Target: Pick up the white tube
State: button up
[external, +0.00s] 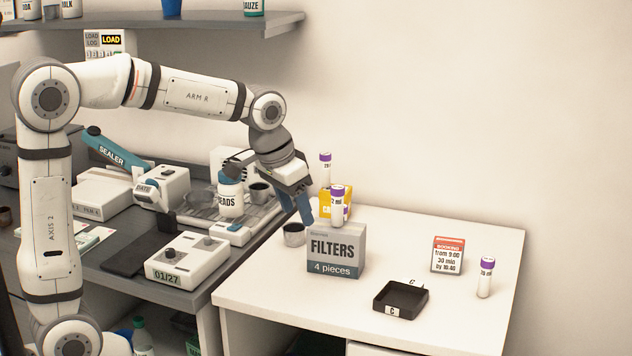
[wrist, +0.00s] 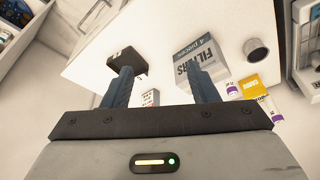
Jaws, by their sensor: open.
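Several white tubes with purple caps are in view. One tube (external: 485,280) stands upright alone at the right of the white table. Another tube (external: 338,207) stands upright at the FILTERS box; I cannot tell whether it is on the box or behind it. A third tube (external: 325,172) rises by the yellow box, its lower part hidden. My gripper (external: 306,208) is open and empty, pointing down just left of and above the FILTERS box. In the wrist view, my gripper's fingers (wrist: 162,78) are spread, with parts of tubes (wrist: 232,90) to their right.
The grey FILTERS box (external: 336,252), yellow box (external: 347,196) and a small grey cup (external: 293,236) crowd the area by my gripper. A black tray (external: 385,309) and a booking card (external: 448,254) stand further right. The table's front right is clear.

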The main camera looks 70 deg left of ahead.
jog(key=w+a+r+n+p, duration=0.1)
jog(key=w+a+r+p, duration=0.15)
jog(key=w+a, duration=0.9)
jog(key=n+t+y+p, duration=0.1)
jog(key=n+y+p, duration=0.1)
jog(key=n+p, duration=0.15)
send_near(323, 155)
notch_tip(323, 155, down, 4)
jog(key=w, duration=0.2)
jog(key=shift+w+a+f+y+p, duration=0.25)
jog(key=shift+f+y+p, duration=0.05)
jog(key=shift+p, duration=0.25)
jog(key=shift+p+x, duration=0.4)
jog(key=shift+x, duration=0.8)
jog(key=p+x, duration=0.1)
jog(key=x, duration=0.1)
jog(key=p+x, duration=0.1)
jog(key=x, duration=0.1)
jog(key=shift+s+a, duration=0.25)
jog(key=shift+a, duration=0.05)
jog(key=shift+w+a+f, duration=0.1)
jog(key=shift+w+f, duration=0.15)
jog(key=shift+f, duration=0.3)
jog(key=c, duration=1.1)
